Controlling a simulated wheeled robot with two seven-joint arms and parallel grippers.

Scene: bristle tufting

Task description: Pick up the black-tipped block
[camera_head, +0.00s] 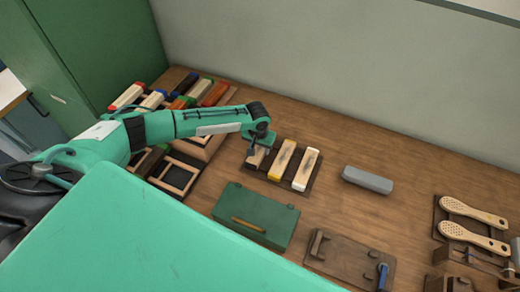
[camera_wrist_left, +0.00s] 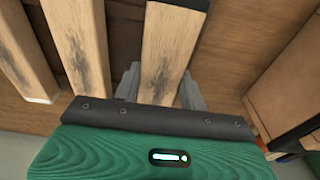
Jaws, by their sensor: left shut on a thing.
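The black-tipped block (camera_wrist_left: 168,45) is a pale wooden bar with a dark smudge. Its black end (camera_wrist_left: 185,4) shows at the top of the left wrist view. My left gripper (camera_wrist_left: 158,88) is shut on this block, with one grey finger on each side. In the head view my left gripper (camera_head: 259,146) is over the left place of a dark rack (camera_head: 287,183), and it partly hides the block (camera_head: 256,159). I cannot tell whether the block is clear of the rack. My right gripper is not in view.
A yellow-ended block (camera_head: 282,160) and a white-ended block (camera_head: 306,169) lie just right of the held one. A green box (camera_head: 256,216) stands in front, and a grey bar (camera_head: 367,180) lies to the right. Several coloured-ended blocks fill trays at the left.

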